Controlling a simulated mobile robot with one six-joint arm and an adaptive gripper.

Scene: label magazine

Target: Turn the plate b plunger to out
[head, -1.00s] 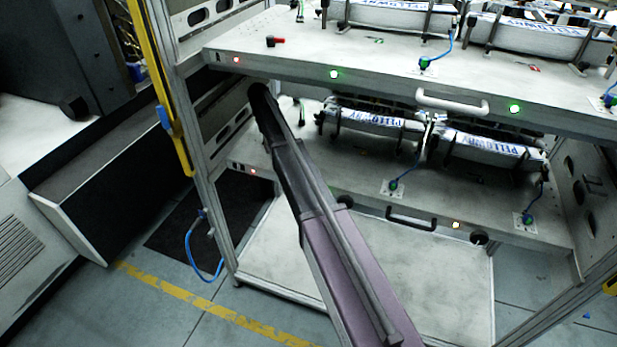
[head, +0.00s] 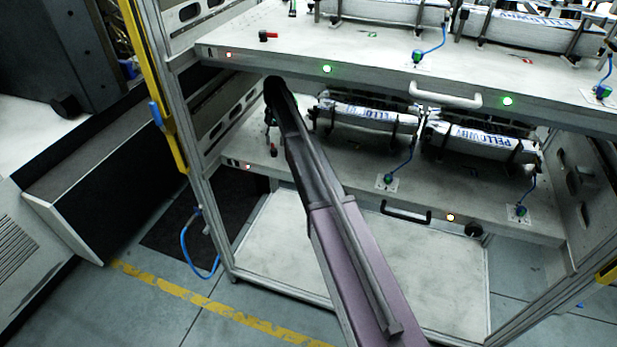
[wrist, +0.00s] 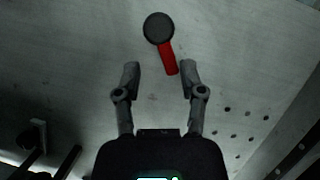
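In the wrist view a plunger handle lies below my gripper on a pale plate (wrist: 80,60). It has a round dark hub (wrist: 158,28) and a red lever (wrist: 168,58) pointing down and slightly right. My gripper (wrist: 160,68) is open and empty. Its two fingers stand apart, with the end of the red lever between their tips, nearer the right one; I see no contact.
The upper plate (head: 340,40) is close above my wrist and carries another red-levered handle (head: 268,35). Label packs (head: 470,140) and holders stand to the right on the lower plate. A rack post (head: 205,200) stands left of my arm.

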